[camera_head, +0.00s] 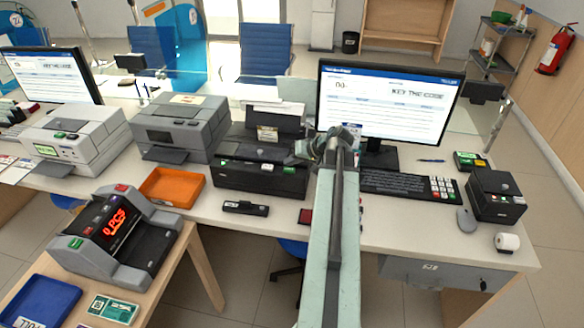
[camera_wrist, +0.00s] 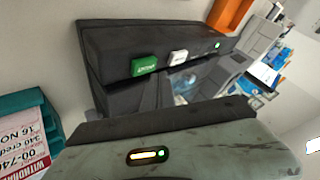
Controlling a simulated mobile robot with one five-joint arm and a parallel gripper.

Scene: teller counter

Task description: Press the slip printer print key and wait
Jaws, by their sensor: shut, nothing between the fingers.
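The slip printer (camera_head: 262,178) is a black box on the counter, left of the monitor, with a slip standing at its back. In the wrist view the printer (camera_wrist: 105,45) shows a green print key (camera_wrist: 144,65), its lettering upside down, beside a white key (camera_wrist: 178,57) and a small lit green lamp (camera_wrist: 217,44). My gripper (camera_head: 307,150) is shut and empty, at the printer's right end in the head view. The fingertips are not clear in the wrist view, so I cannot tell whether they touch anything. The print key looks uncovered there.
An orange tray (camera_head: 171,187) lies left of the printer, and a small black device (camera_head: 246,208) lies in front. A teal holder with a withdrawal slip (camera_wrist: 30,135) is near the wrist's left.

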